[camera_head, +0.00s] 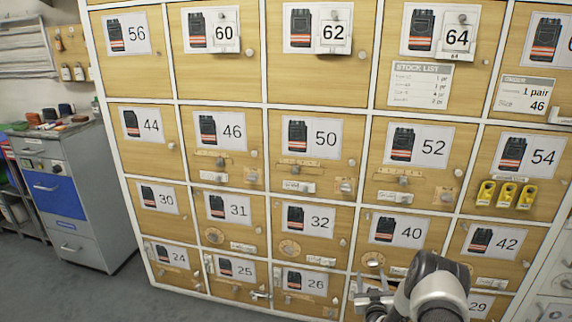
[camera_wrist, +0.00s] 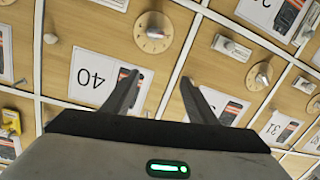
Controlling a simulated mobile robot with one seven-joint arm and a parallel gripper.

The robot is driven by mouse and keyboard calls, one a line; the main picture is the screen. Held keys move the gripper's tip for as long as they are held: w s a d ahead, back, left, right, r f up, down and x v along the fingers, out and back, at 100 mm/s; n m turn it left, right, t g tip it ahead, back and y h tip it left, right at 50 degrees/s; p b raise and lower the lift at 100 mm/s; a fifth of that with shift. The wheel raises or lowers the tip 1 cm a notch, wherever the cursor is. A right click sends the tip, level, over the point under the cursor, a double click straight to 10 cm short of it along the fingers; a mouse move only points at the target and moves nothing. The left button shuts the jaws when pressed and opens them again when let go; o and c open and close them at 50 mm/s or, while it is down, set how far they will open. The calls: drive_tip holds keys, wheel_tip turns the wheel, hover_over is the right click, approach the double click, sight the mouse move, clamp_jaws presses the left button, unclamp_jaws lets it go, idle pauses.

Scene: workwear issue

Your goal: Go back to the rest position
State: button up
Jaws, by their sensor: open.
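My gripper (camera_head: 376,299) is low in the head view, in front of the bottom rows of the locker wall. In the wrist view my gripper (camera_wrist: 160,95) has its two dark fingers spread apart with nothing between them. The wrist view is turned over, so the labels read upside down. Locker door 40 (camera_head: 399,230) is just above the gripper in the head view, and its label also shows left of the fingers in the wrist view (camera_wrist: 98,77). I cannot tell how far the fingers are from the doors.
The wooden locker wall (camera_head: 325,95) fills most of the head view, with numbered doors, knobs and latches. A grey cabinet (camera_head: 75,195) with a blue drawer stands at the left. The grey floor (camera_head: 125,297) is clear at the lower left.

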drive_tip(key=w+a+r+n+g+y, duration=0.15)
drive_tip(key=a+r, duration=0.25)
drive_tip(key=r, duration=1)
drive_tip(key=w+a+r+g+y, duration=0.1)
drive_tip(key=a+r+g, duration=0.2)
drive_tip(key=r, duration=1.1)
drive_tip(key=s+a+r+g, duration=0.2)
drive_tip(key=s+a+r, duration=0.2)
drive_tip(key=s+r, duration=0.6)
drive_tip(key=s+a+r+g, duration=0.2)
drive_tip(key=s+a+r, duration=0.3)
drive_tip(key=s, duration=0.9)
drive_tip(key=s+a+m+g, duration=0.2)
drive_tip(key=s+a, duration=0.1)
drive_tip(key=s, duration=1.9)
wheel_tip(320, 180, up, 28)
drive_tip(key=w+p, duration=0.1)
drive_tip(key=p, duration=2.7)
drive_tip(key=shift+d+y, duration=0.15)
drive_tip(key=shift+y, duration=0.2)
drive_tip(key=shift+r+n, duration=0.1)
drive_tip(key=shift+n, duration=0.15)
